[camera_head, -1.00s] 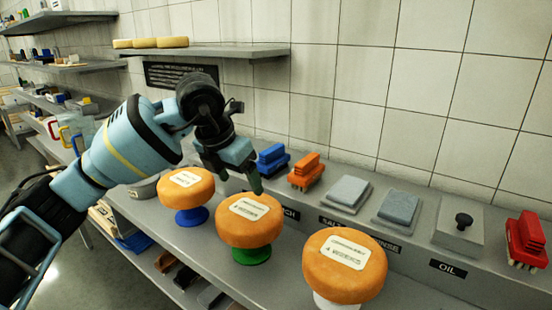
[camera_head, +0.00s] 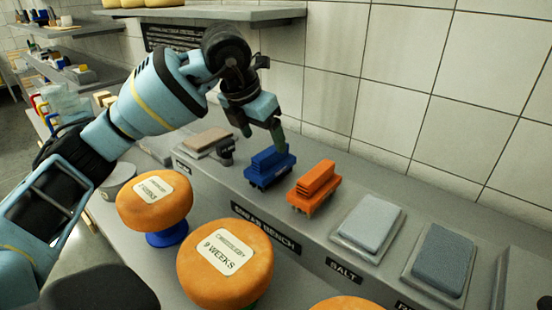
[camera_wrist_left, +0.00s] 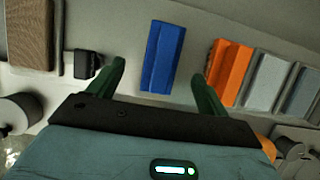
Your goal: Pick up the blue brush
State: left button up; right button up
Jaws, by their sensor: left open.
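The blue brush (camera_head: 268,169) stands on the raised grey ledge at the back of the bench, left of the orange brush (camera_head: 314,187). My left gripper (camera_head: 262,140) is open and empty, just above and behind the blue brush in the head view. In the left wrist view the blue brush (camera_wrist_left: 163,57) lies ahead of and between the two green fingers of the left gripper (camera_wrist_left: 160,82). The fingers do not appear to touch it. The orange brush (camera_wrist_left: 229,72) is close beyond the right finger. My right gripper is not in view.
Orange cheese wheels (camera_head: 226,262) on coloured stands fill the bench front. A brown block (camera_head: 207,140) and a small dark object (camera_head: 225,152) lie left of the blue brush. Grey pads (camera_head: 368,222) lie to the right. The tiled wall rises behind.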

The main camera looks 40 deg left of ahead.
aim_at(270, 151)
pick_arm(q)
jog(key=shift+s+d, duration=0.1)
jog(key=shift+s, duration=0.1)
jog(key=shift+w+f, duration=0.1)
jog(key=shift+f, duration=0.3)
jog(key=shift+x, duration=0.85)
jog(key=x, duration=0.4)
jog(key=shift+w+d+f, duration=0.1)
jog(key=shift+w+d, duration=0.1)
jog(key=shift+w, duration=0.2)
jog(key=shift+w+f, duration=0.1)
jog(key=shift+f, duration=0.2)
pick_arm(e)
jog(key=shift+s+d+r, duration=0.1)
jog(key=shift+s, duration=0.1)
pick_arm(q)
jog(key=shift+f, duration=0.2)
jog(key=c, duration=1.2)
jog(key=shift+o, duration=0.2)
jog(key=shift+r, duration=0.1)
